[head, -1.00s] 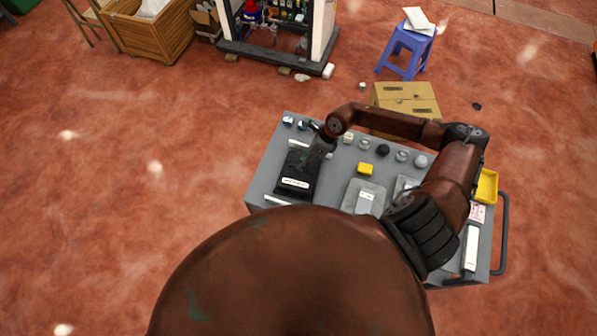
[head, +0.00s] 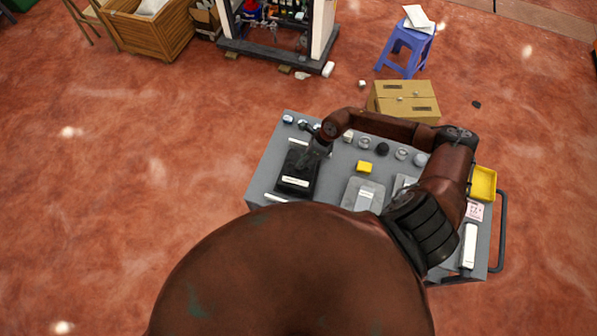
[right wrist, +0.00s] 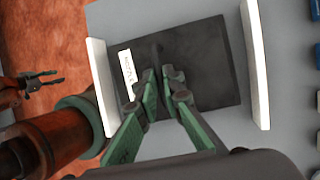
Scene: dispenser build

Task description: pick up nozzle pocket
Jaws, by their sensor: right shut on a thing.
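The nozzle pocket, which I take to be the flat black piece with a white label (head: 297,181), lies at the left of the grey cart top. In the right wrist view the black piece (right wrist: 205,65) fills the middle, between two white bars. My right gripper (head: 318,151) is over its upper right part. In the right wrist view the green fingers of this gripper (right wrist: 160,78) are close together over the black piece, shut on it. The exact contact is dark and hard to see. My left gripper (right wrist: 48,80) shows at the left edge of that view, apart from the cart, open and empty.
The grey cart (head: 262,165) also carries small round parts along its back edge, a yellow block (head: 364,167), grey plates (head: 352,190) and a yellow tray (head: 484,183). A cardboard box (head: 405,98) and a blue stool (head: 405,50) stand behind. The floor at left is clear.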

